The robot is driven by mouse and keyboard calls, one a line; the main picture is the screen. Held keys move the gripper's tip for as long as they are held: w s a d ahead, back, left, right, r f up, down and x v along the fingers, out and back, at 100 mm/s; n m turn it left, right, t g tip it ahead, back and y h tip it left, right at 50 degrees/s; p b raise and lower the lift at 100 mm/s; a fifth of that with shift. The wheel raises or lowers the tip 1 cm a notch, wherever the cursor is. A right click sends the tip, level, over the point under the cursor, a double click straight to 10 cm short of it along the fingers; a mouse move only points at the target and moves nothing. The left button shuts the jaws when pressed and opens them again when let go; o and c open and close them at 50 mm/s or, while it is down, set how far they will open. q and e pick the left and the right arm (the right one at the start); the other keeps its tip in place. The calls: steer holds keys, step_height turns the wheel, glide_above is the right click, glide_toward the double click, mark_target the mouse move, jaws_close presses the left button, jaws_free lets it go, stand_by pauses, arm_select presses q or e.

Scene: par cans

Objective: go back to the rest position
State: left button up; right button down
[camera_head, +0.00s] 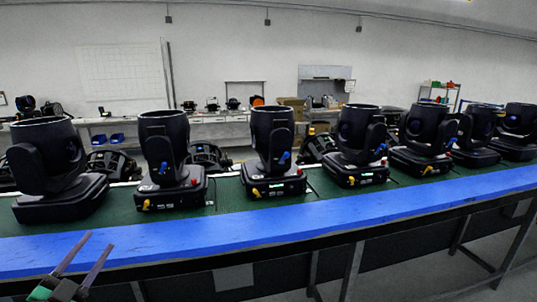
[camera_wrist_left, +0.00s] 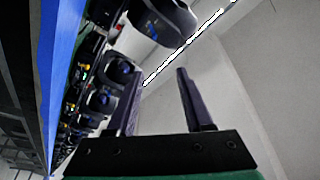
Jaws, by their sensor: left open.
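My left gripper (camera_head: 84,255) is at the lower left of the head view, in front of the bench's blue front edge. Its two long fingers are apart with nothing between them. In the left wrist view the gripper (camera_wrist_left: 158,90) also shows open and empty, with a pale wall behind the fingers. The nearest par can (camera_head: 47,160) stands on the bench above and beyond the gripper, apart from it. A par can also shows at the top of the left wrist view (camera_wrist_left: 163,18). My right gripper is in neither view.
A row of several black par cans, including one near the middle (camera_head: 272,145), stands on the green bench top (camera_head: 228,197). A blue strip (camera_head: 250,223) runs along the bench's front edge. Dark legs (camera_head: 352,270) stand below. Floor at the lower right is clear.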

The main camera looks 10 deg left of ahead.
arm_select(q)
step_height(320, 180, down, 36)
steer(key=s+a+f+n+g+y, duration=0.1)
steer(key=s+n+g+y, duration=0.15)
steer(key=n+g, duration=0.5)
steer(key=s+d+f+g+h, duration=0.1)
steer(key=s+d+f+g, duration=0.1)
steer(key=s+d+f, duration=0.3)
steer(key=s+f+g+h, duration=0.1)
steer(key=s+f+g, duration=0.15)
steer(key=f, duration=0.45)
steer(key=s+d+f+g, duration=0.2)
steer(key=s+d+f, duration=0.2)
steer(key=s, duration=0.3)
steer(key=s+d+f+g+h, duration=0.1)
steer(key=s+d+f+g, duration=0.2)
steer(key=s+f, duration=0.3)
steer(key=s+d+f+g, duration=0.2)
steer(key=s+d+f, duration=0.3)
steer(key=s, duration=0.4)
steer(key=shift+m+g, duration=0.3)
steer(key=shift+m, duration=0.05)
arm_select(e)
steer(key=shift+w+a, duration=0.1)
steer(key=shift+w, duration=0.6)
arm_select(q)
steer(key=shift+h, duration=0.25)
